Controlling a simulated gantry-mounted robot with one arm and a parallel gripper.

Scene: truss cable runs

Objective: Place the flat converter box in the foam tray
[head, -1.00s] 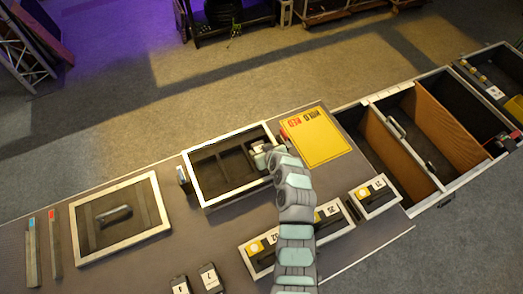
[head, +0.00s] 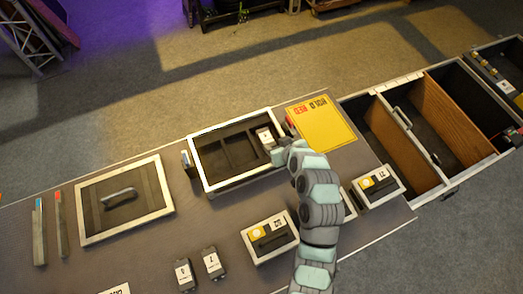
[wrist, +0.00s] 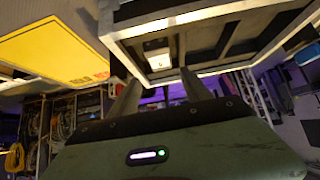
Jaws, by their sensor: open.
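The foam tray (head: 192,165) is a white-framed dark tray with dividers, in the middle of the bench; it also shows in the wrist view (wrist: 215,17). A small pale box with a label (head: 265,138), which looks like the converter box, sits in the tray's right end compartment. In the wrist view the pale box (wrist: 158,56) shows beyond the fingertips, within the frame. My gripper (head: 277,155) is at the tray's right edge beside the box. In the wrist view my gripper (wrist: 160,82) has its fingers apart with nothing between them. How flat the box lies is unclear.
A yellow panel (head: 322,127) lies right of the tray. A second framed tray with a handle (head: 118,197) is at the left. Labelled boxes (head: 270,238) and (head: 377,186) and small blocks (head: 211,262) stand in front. An open case (head: 425,110) lies at the right.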

